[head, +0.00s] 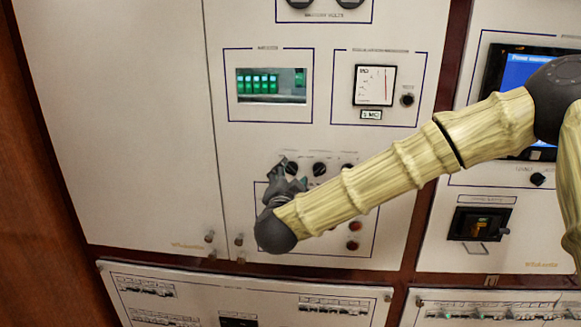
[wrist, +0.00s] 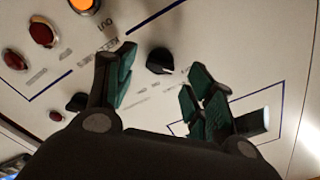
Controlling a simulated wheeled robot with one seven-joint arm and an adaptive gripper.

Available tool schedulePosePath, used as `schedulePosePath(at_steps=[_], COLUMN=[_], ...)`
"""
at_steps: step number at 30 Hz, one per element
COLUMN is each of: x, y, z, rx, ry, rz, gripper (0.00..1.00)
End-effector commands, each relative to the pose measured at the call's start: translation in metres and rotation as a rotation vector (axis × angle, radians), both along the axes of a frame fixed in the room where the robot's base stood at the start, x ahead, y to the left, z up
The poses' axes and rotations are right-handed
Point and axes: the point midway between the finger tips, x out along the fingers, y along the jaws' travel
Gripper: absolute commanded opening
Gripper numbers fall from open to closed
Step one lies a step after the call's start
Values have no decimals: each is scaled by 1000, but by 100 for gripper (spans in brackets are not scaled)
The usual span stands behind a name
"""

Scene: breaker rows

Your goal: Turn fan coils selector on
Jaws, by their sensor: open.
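A row of black rotary selector knobs sits on the lower middle of the switch panel, and the labels are too small to read. In the head view one knob (head: 319,169) is just right of my gripper (head: 283,168), and another (head: 291,168) is partly behind the fingers. In the wrist view a black knob (wrist: 160,62) lies ahead between the open, empty fingers (wrist: 162,75), with no clear contact. A second black knob (wrist: 75,102) is left of the fingers. I cannot tell which knob is the fan coils selector.
Red buttons (wrist: 42,33) and a lit orange lamp (wrist: 85,5) lie close by in the wrist view. An analog meter (head: 375,86) and a green-lit display (head: 271,85) are above. Breaker rows (head: 150,287) run below. My arm hides part of the panel.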

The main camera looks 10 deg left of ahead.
Motion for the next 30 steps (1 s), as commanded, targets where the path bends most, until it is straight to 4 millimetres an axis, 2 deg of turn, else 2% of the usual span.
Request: schedulePosePath(at_steps=[3, 9, 20, 27, 30], x=[16, 31, 34, 34, 34], y=[0, 0, 0, 0, 0], z=[2, 1, -1, -1, -1], rx=[0, -1, -2, -1, -1], ry=[0, -1, -1, -1, 0], rz=[-1, -1, 1, 1, 0], gripper=[54, 54, 54, 10, 8])
